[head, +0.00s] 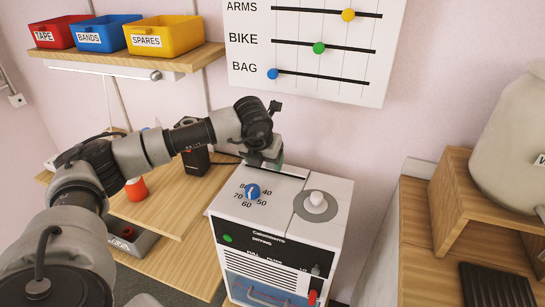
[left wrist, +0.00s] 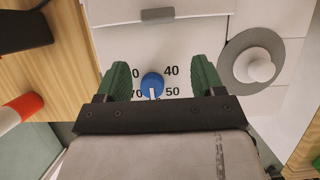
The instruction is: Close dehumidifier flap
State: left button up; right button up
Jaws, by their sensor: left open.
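The dehumidifier (head: 275,235) is a white box with a dark front panel. Its top carries a blue dial (head: 253,191) among printed numbers and a grey-white round knob (head: 316,203). In the left wrist view, a pale panel with a grey tab (left wrist: 158,14) lies beyond the dial (left wrist: 152,84); I cannot tell surely whether this panel is the flap or how far it stands open. My left gripper (head: 275,160) is above the rear of the top. Its green fingers (left wrist: 160,76) are apart with nothing held. My right gripper does not show.
A wooden bench (head: 170,222) with a dark box (head: 195,161) and a red-orange container (head: 136,188) stands left. A shelf (head: 140,60) with bins is above. A wooden stand (head: 468,200) bearing a grey vessel (head: 515,140) stands right.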

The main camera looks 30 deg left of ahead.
aim_at(272, 167)
pick_arm(q)
jog(key=w, duration=0.3)
jog(key=shift+a+r+p, duration=0.15)
jog(key=shift+a+p, duration=0.15)
jog(key=shift+p, duration=0.1)
jog(key=shift+w+p+x, duration=0.1)
jog(key=shift+p+x, duration=0.1)
jog(key=shift+x, duration=1.2)
jog(key=shift+w+p+x, duration=0.15)
jog(key=shift+x, duration=1.25)
jog(key=shift+r, duration=0.15)
jog(key=c, duration=0.9)
jog(key=f+t+b, duration=0.1)
jog(key=b, duration=0.2)
jog(key=t+b, duration=0.1)
jog(key=b, duration=0.2)
jog(key=shift+s+f+y, duration=0.3)
jog(key=shift+s+f, duration=0.1)
jog(key=shift+r+t+b, duration=0.1)
jog(key=shift+t+b, duration=0.3)
jog(key=shift+b, duration=0.2)
jog(key=shift+r, duration=0.1)
